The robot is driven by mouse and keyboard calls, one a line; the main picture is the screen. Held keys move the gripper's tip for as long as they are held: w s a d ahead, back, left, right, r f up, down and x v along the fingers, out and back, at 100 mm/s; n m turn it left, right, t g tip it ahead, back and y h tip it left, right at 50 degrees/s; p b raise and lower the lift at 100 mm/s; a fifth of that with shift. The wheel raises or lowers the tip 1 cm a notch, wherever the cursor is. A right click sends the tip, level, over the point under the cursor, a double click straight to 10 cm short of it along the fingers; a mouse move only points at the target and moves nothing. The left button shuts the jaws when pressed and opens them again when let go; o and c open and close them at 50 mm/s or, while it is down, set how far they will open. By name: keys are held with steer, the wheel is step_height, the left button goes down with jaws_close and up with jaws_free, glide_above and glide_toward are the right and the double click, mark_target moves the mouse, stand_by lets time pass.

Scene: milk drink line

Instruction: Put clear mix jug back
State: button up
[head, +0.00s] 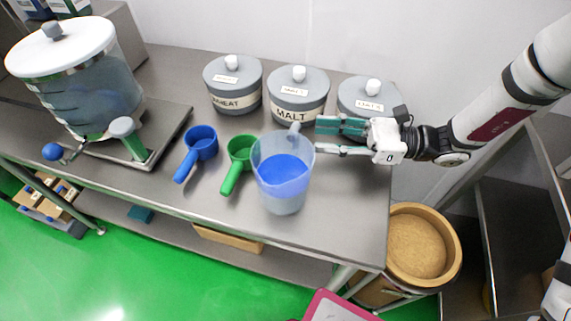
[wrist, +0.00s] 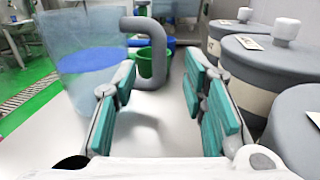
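The clear mix jug (head: 282,187) stands upright on the steel table (head: 345,220), with a blue layer showing inside. It also shows at the left of the wrist view (wrist: 88,85). Its grey handle (wrist: 128,24) faces my gripper and shows at the jug's back in the head view (head: 295,128). My gripper (head: 318,138) is to the right of the jug, fingers spread. In the wrist view the open gripper (wrist: 158,82) has the handle ahead, near and partly behind the left finger. I cannot tell whether they touch.
Three grey lidded tubs stand behind: wheat (head: 234,90), malt (head: 296,105) and a third (head: 362,97) behind my gripper. A green scoop (head: 238,160) and blue scoop (head: 198,147) lie left of the jug. A clear dispenser (head: 90,90) stands far left.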

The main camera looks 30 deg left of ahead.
mark_target(296, 135)
steer(key=shift+x, duration=3.3)
steer(key=shift+s, duration=0.1)
jaws_close()
